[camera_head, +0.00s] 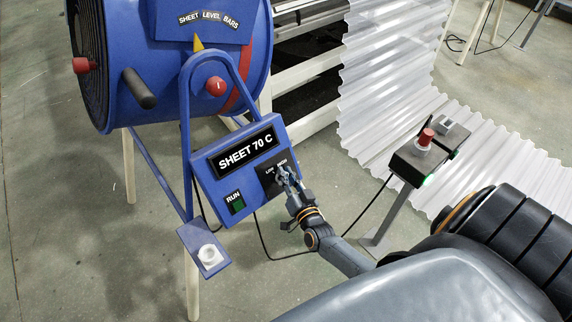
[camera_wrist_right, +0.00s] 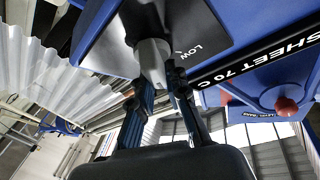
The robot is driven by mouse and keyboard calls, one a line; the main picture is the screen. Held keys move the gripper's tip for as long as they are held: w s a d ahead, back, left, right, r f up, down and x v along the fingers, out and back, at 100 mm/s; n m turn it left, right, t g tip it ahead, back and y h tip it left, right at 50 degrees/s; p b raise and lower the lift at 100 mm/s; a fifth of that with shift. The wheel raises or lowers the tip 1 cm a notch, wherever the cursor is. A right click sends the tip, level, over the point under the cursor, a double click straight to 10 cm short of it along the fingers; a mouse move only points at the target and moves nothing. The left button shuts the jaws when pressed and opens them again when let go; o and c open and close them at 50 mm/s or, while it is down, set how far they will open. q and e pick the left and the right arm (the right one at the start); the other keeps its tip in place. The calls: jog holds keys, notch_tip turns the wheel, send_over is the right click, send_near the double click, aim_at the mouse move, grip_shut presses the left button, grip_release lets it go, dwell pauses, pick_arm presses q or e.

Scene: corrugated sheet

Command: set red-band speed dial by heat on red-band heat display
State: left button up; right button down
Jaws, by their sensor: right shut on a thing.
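The blue control box (camera_head: 216,188) carries a black heat display (camera_head: 246,151) that reads "SHEET 70 C". The display also shows in the right wrist view (camera_wrist_right: 262,62). Below it is a dark dial plate (camera_head: 266,179) marked LOW and HIGH. My right gripper (camera_head: 285,178) is at this plate, shut on the speed dial. In the right wrist view the grey dial knob (camera_wrist_right: 152,58) is between the two fingers, next to the LOW mark. The fingers hide part of the dial, so its setting is unclear. A red band (camera_head: 240,82) runs on the blue drum. My left gripper is not in view.
The blue drum (camera_head: 120,100) above has red knobs, a black handle (camera_head: 139,88) and a yellow pointer (camera_head: 198,43). A green RUN button (camera_head: 237,203) and a white knob (camera_head: 210,255) sit lower left. Corrugated sheet (camera_head: 385,60) and a pedestal box (camera_head: 425,160) stand right.

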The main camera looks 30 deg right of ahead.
jog(key=shift+m, duration=0.3)
jog(key=c, duration=1.3)
grip_release()
jog(key=s, duration=0.4)
jog(key=s+a, duration=0.1)
jog(key=s, duration=0.3)
jog(key=s+a, duration=0.1)
jog(key=s, duration=0.2)
jog(key=shift+s+a, duration=0.2)
jog(key=shift+s, duration=0.2)
